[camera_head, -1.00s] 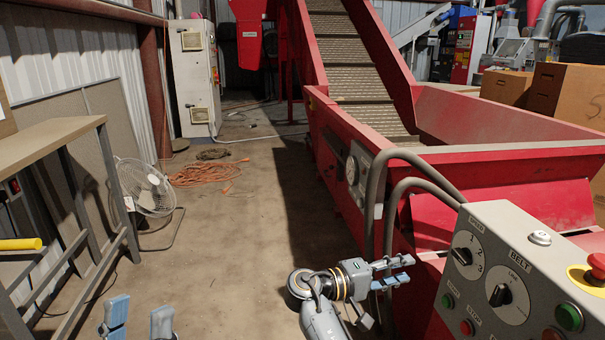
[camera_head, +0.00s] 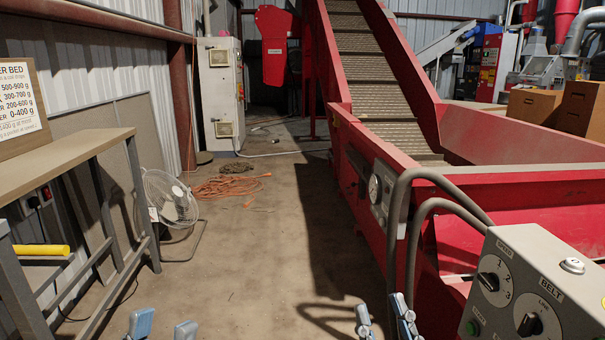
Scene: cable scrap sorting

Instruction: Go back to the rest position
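My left gripper (camera_head: 163,331) shows at the bottom edge, left of the middle. Its two blue-grey fingertips stand apart with bare floor between them, so it is open and empty. My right gripper (camera_head: 383,318) shows at the bottom edge, right of the middle, beside the red conveyor hopper. Its two fingertips point upward and stand apart with nothing visible between them. The lower parts of both grippers and both arms are cut off by the frame.
The control panel (camera_head: 540,285) with knobs stands close at the lower right, before the red hopper (camera_head: 500,215). A bench (camera_head: 65,165) stands at left, with a fan (camera_head: 170,200) beyond it. An orange cable (camera_head: 228,188) lies further back. The middle floor (camera_head: 265,260) is clear.

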